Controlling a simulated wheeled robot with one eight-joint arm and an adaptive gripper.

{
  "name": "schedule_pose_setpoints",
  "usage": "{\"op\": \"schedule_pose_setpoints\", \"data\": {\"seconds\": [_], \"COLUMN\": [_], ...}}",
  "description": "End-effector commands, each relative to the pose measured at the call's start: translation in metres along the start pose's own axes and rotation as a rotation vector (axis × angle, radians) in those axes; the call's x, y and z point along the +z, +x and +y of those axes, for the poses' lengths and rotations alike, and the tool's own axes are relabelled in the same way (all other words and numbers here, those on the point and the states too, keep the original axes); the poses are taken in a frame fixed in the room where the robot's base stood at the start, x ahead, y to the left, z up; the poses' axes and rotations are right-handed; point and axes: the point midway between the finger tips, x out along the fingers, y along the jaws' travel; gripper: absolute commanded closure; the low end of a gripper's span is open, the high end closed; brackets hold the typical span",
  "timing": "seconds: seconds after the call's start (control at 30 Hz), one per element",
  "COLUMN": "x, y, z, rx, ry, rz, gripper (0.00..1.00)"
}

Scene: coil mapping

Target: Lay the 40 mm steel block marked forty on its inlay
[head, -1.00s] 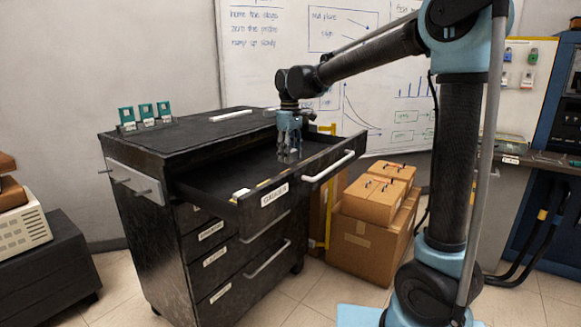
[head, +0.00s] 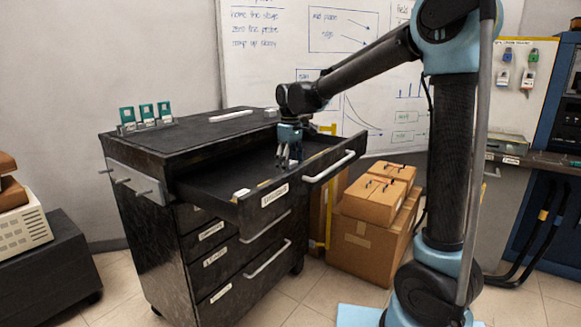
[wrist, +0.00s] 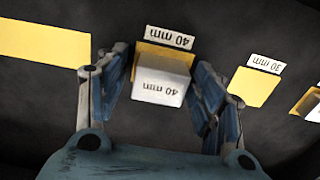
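The pale steel block (wrist: 160,87), marked 40 mm, sits between the fingers of my gripper (wrist: 162,85) in the wrist view. The fingers close in on its two sides and appear to grip it. The yellow inlay labelled 40 mm (wrist: 168,53) shows just past the block's far edge; the block covers most of it. I cannot tell whether the block's underside touches the inlay. In the head view my gripper (head: 289,164) points down into the open top drawer (head: 228,186), and the block is too small to make out clearly.
To the right in the wrist view lies a yellow inlay labelled 30 mm (wrist: 253,87); a larger yellow patch (wrist: 45,45) lies left. The drawer's front wall and handle (head: 330,166) stand near my gripper. Cardboard boxes (head: 365,240) stand right of the cabinet.

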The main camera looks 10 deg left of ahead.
Motion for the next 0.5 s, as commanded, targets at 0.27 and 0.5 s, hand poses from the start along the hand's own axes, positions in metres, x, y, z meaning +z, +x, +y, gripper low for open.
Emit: {"op": "schedule_pose_setpoints", "data": {"seconds": [0.27,0.5], "x": [0.000,0.001], "y": [-0.003,-0.033], "z": [0.000,0.000], "rx": [0.000,0.000], "ry": [0.000,0.000], "rz": [0.000,0.000], "gripper": [0.39,0.39]}}
